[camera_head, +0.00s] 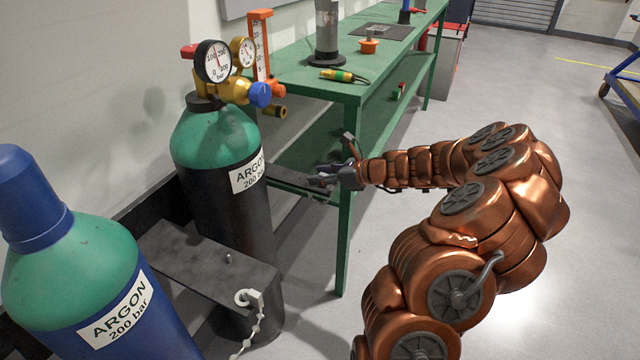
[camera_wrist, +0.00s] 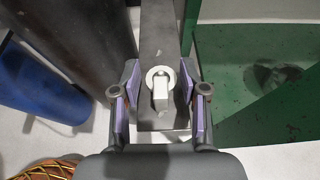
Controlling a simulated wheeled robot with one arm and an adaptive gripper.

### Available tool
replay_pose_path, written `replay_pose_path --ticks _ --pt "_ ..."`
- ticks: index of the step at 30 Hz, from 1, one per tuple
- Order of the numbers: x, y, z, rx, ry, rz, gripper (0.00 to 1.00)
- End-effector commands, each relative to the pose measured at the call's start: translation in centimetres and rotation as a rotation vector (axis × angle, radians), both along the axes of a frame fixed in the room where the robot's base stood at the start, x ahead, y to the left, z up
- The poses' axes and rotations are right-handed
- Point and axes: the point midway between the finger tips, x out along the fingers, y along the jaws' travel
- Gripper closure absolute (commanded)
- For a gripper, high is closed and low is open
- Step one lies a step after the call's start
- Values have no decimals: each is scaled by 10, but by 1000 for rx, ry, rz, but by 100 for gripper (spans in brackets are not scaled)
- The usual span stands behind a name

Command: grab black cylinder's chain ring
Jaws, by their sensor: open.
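The black cylinder (camera_head: 228,215) with a green shoulder stands upright at left centre in the head view. Its dark body also shows at upper left in the wrist view (camera_wrist: 88,38). My gripper (camera_head: 322,180) is just right of it, at a dark bracket arm (camera_head: 285,178). In the wrist view my gripper (camera_wrist: 164,92) is open, with a pale ring (camera_wrist: 149,75) between its purple-padded fingers. The ring lies over the grey bracket, with a light tab through or against it; the fingers appear clear of both. The ring is hidden or too small to tell in the head view.
A blue cylinder (camera_head: 150,325) stands at front left. A second bracket (camera_head: 205,262) beside it carries another pale ring (camera_head: 243,297) with a hanging chain. The green workbench (camera_head: 345,215) has a leg close to my gripper. Gauges (camera_head: 214,62) top the black cylinder.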

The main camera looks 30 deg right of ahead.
Motion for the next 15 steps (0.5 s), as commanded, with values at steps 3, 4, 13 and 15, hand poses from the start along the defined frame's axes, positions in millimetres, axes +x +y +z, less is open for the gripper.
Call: replay_pose_path --ticks 3,4,13,15 --pt "3 1 -1 0 0 -1 56" --pt "3 1 -1 0 0 -1 56" --pt "2 1 -1 -1 -1 -1 71" --pt "2 1 -1 -1 -1 -1 78"
